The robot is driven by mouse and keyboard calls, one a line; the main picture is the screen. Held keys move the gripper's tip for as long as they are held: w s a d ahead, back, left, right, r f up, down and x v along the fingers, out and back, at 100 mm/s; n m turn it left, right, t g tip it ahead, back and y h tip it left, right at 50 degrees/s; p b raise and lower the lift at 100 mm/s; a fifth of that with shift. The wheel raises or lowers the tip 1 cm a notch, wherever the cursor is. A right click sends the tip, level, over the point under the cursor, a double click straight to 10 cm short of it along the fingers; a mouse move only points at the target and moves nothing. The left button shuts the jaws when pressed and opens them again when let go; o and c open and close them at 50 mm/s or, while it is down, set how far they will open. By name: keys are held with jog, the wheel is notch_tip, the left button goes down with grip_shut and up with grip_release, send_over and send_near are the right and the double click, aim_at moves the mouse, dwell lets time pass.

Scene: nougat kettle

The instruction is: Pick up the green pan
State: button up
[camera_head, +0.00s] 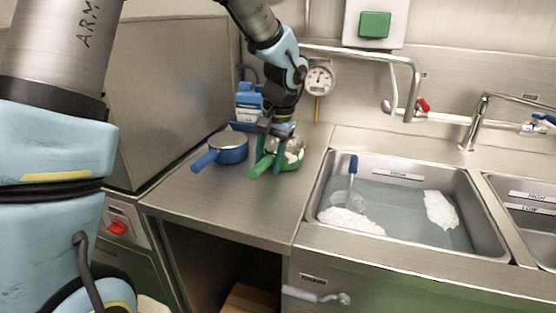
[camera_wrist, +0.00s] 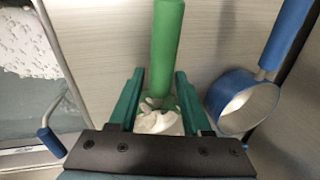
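The green pan (camera_head: 293,163) stands on the steel counter beside the sink, with white chunks in its bowl. Its green handle (camera_head: 263,165) points toward the front left. In the wrist view the handle (camera_wrist: 166,45) runs upward in the picture, and white chunks show below it. My gripper (camera_head: 268,158) is down at the pan, pointing downward. In the wrist view its two teal fingers (camera_wrist: 160,74) are apart, one on each side of the pan near the handle's base. Gaps show beside the handle. My gripper hides part of the bowl.
A blue pan (camera_head: 232,154) stands close by on the left, its handle toward the front left. The sink (camera_head: 310,205) on the right holds water, white pieces and a blue-handled tool (camera_head: 353,165). The counter's front (camera_head: 225,205) is clear. A steel cabinet (camera_head: 160,95) borders the left.

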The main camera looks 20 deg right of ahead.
grip_shut()
jog(key=shift+r, duration=0.1)
dwell(0.5)
